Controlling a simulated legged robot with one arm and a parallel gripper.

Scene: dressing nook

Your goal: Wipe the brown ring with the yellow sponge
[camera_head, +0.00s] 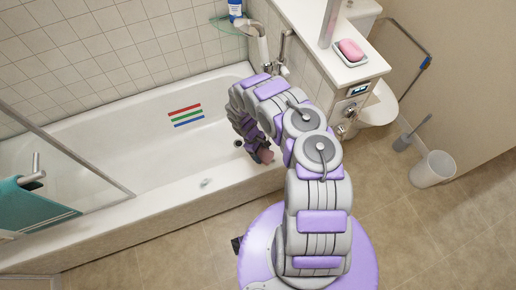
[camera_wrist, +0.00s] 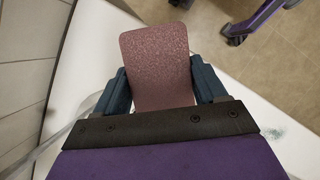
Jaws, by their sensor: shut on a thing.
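My gripper (camera_head: 261,150) is low over the front rim of the white bathtub (camera_head: 150,208), near its right end. It is shut on a flat, speckled mauve-pink block (camera_wrist: 157,62), which looks like a sponge or pad. The two dark blue fingers press its sides in the wrist view. I see no yellow sponge and no brown ring. A small pale greenish smudge (camera_head: 205,182) lies on the tub's front rim, left of my gripper. It also shows at the lower right of the wrist view (camera_wrist: 276,132).
Red, green and blue stripes (camera_head: 187,115) mark the tub's inner wall. A glass screen and teal towel (camera_head: 32,205) stand at left. Pink soap (camera_head: 350,49) sits on the right ledge. The front floor is clear.

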